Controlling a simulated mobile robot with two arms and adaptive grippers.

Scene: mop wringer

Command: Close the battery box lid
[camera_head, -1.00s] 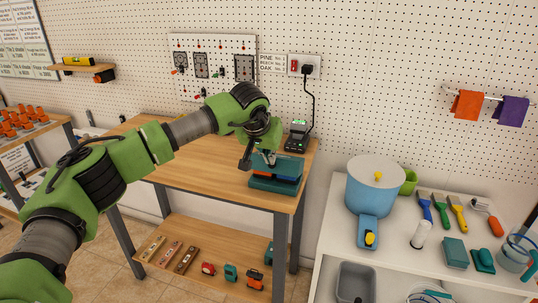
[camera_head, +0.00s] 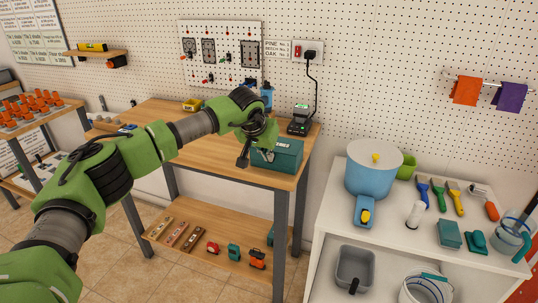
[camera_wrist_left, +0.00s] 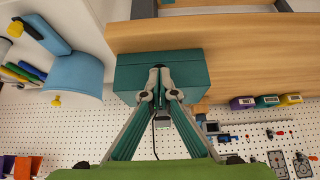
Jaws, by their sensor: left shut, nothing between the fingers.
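The battery box (camera_head: 284,159) is a teal box with light lettering, standing on the right part of the wooden workbench. Its lid looks down and shut over the top; no inside shows. My left gripper (camera_head: 266,149) is over the box's left side, its fingers pointing down at the lid. In the left wrist view the fingers (camera_wrist_left: 160,70) are together and empty, in front of the teal box (camera_wrist_left: 190,67). Whether the fingertips touch the lid cannot be told. The arm hides the box's back left part. My right gripper is not in view.
A small charger (camera_head: 299,121) stands behind the box, its cable running to the wall outlet (camera_head: 308,50).

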